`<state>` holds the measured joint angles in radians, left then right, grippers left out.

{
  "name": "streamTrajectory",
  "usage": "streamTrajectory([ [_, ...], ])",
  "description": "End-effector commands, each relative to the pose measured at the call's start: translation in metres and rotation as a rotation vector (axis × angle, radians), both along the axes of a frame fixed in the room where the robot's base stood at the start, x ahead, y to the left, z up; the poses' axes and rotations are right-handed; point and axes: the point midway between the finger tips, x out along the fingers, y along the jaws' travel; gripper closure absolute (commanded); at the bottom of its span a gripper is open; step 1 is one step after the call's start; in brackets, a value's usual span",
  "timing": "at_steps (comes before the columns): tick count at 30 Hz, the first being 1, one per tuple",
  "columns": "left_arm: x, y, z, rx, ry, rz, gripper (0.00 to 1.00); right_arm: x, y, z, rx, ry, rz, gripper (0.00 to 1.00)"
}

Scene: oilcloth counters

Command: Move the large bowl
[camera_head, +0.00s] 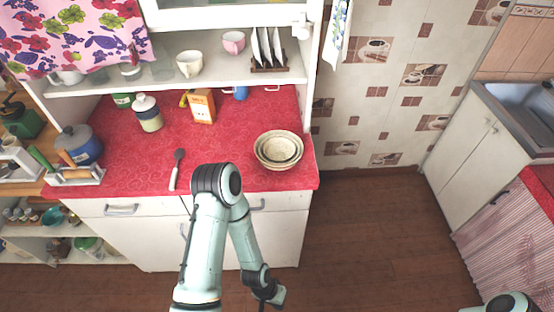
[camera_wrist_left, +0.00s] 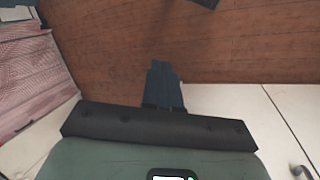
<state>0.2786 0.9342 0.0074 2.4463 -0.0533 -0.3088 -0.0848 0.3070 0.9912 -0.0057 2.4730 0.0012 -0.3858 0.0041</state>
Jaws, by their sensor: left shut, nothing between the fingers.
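A stack of nested cream bowls stands on the red counter near its front right corner. The large bowl (camera_head: 260,158) is the outermost one, with smaller bowls (camera_head: 279,148) inside it. My left gripper (camera_head: 262,304) hangs low in front of the cabinet, well below and apart from the bowls. In the left wrist view its fingers (camera_wrist_left: 163,84) are together with nothing between them, over the wooden floor. Only a part of my right arm shows at the lower right; its gripper is out of view.
The red counter (camera_head: 225,175) also holds a dark spoon (camera_head: 177,168), an orange-white box (camera_head: 202,106), a lidded jar (camera_head: 147,113) and a blue pot (camera_head: 79,146). A shelf (camera_head: 200,78) with cups overhangs the back. Counter space left of the bowls is clear.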

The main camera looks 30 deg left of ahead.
Motion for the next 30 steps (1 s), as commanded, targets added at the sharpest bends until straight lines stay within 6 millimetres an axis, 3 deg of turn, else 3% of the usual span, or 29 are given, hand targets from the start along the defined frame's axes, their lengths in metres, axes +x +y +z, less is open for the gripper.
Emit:
streamTrajectory([
  [4,0.046,-0.013,0.023,-0.034,-0.226,-0.520,1.00,-0.028,0.000,-0.032,0.000,0.032,0.000,0.53],
  [8,0.092,-0.016,0.072,0.041,-0.449,-1.153,1.00,-0.046,0.000,-0.058,0.000,0.052,0.000,0.53],
  [11,0.125,-0.007,0.125,0.193,-0.558,-1.624,1.00,-0.054,0.000,-0.076,0.001,0.062,0.000,0.53],
  [16,0.162,0.026,0.244,0.598,-0.523,-2.290,1.00,-0.065,0.000,-0.101,0.000,0.074,0.000,0.53],
  [18,0.166,0.042,0.294,0.766,-0.429,-2.465,1.00,-0.067,0.000,-0.109,0.000,0.076,-0.001,0.53],
  [21,0.162,0.063,0.353,0.952,-0.273,-2.612,1.00,-0.070,0.000,-0.117,0.000,0.079,0.000,0.53],
  [24,0.154,0.078,0.390,1.055,-0.151,-2.678,1.00,-0.071,0.000,-0.121,0.000,0.081,0.000,0.53],
  [27,0.151,0.085,0.405,1.095,-0.092,-2.703,1.00,-0.071,0.000,-0.122,0.000,0.081,0.000,0.53],
  [30,0.154,0.090,0.403,1.098,-0.076,-2.709,1.00,-0.071,0.000,-0.123,0.000,0.081,0.000,0.53],
])
